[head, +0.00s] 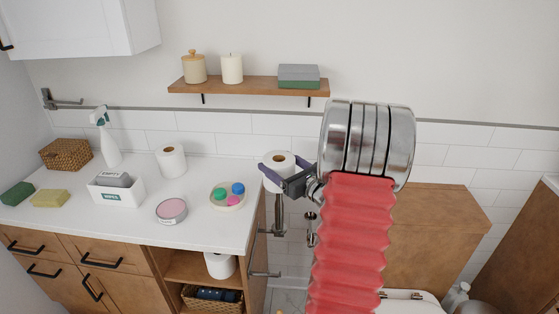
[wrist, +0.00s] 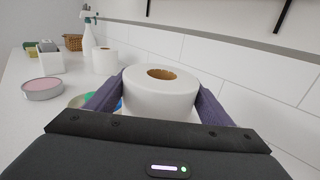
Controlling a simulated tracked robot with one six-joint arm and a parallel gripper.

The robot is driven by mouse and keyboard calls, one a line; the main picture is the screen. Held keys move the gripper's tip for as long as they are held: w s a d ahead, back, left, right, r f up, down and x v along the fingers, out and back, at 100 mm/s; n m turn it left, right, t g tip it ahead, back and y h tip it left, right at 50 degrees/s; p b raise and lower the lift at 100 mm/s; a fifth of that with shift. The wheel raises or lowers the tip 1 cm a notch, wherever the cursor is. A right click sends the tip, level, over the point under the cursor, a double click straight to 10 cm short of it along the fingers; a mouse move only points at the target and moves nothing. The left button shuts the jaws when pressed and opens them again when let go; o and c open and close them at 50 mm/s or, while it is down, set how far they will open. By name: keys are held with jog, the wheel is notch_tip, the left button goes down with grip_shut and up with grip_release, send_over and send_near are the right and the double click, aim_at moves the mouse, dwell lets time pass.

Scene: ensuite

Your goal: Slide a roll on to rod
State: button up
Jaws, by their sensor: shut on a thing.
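My gripper (head: 284,178) is shut on a white toilet roll (head: 278,162), held upright with its brown core facing up. In the wrist view the roll (wrist: 160,92) sits between the two purple fingers, one on each side. A grey metal rod on a bracket (head: 65,101) is on the wall at the far left, well away from my gripper. A dark upright metal bar (head: 279,215) shows below the held roll, beside the counter's end; its top is hidden behind the roll. I cannot tell whether the roll touches it.
The white counter (head: 140,215) carries another roll (head: 171,160), a spray bottle (head: 106,138), a basket (head: 66,154), a white box (head: 116,189), a pink tin (head: 171,210) and a dish (head: 228,196). A wooden shelf (head: 248,86) is above. Another roll (head: 220,264) is in the open cabinet.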

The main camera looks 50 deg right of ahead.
jog(key=shift+f, duration=2.75)
jog(key=o, duration=1.2)
jog(key=shift+s, duration=0.1)
jog(key=s+a, duration=0.1)
jog(key=s, duration=1.2)
jog(key=shift+s+a, duration=0.25)
jog(key=shift+a, duration=0.05)
